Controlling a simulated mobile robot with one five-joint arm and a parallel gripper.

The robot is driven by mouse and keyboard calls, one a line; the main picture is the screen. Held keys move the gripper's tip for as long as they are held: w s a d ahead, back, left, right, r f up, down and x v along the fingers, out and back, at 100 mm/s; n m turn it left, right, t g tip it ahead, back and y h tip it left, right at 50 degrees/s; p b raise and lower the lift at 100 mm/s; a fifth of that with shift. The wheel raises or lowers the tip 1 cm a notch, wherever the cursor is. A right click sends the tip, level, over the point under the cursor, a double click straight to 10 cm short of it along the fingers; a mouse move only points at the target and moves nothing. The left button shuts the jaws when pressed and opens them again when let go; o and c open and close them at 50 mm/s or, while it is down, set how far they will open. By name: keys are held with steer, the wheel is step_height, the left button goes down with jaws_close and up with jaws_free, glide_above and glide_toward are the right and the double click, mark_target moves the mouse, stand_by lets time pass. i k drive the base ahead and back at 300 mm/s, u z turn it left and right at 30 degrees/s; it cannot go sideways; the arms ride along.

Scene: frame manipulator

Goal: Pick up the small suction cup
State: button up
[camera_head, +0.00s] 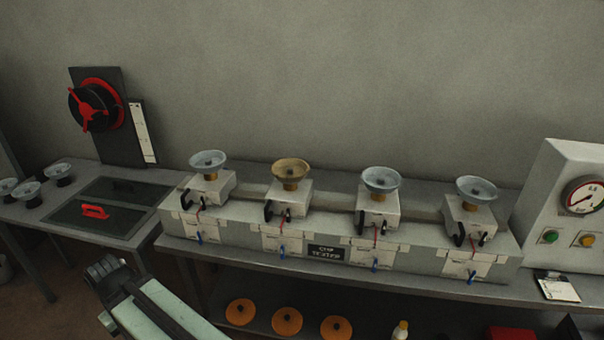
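Several suction cups are in view, and I cannot tell for sure which one the task calls small. Three pale grey cups stand loose on the left table: a front cup (27,193), a back cup (58,173) and one at the left edge (7,188). Four more sit on the cup tester (325,252): a grey cup (208,161), an amber cup (291,171), another grey cup (381,180) and a right grey cup (477,188). Part of my pale green arm shows at the lower left, away from all cups. My gripper is not visible.
The left table has dark panels with a red handle (95,211). A red-and-black wheel (95,105) stands behind it. A gauge box (570,205) with buttons is at right. Orange discs (287,320) lie on the lower shelf. A clipboard (557,287) lies near the right edge.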

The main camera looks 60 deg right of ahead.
mark_target(288, 171)
steer(key=u, duration=0.1)
steer(key=i, duration=0.95)
steer(key=z, duration=0.05)
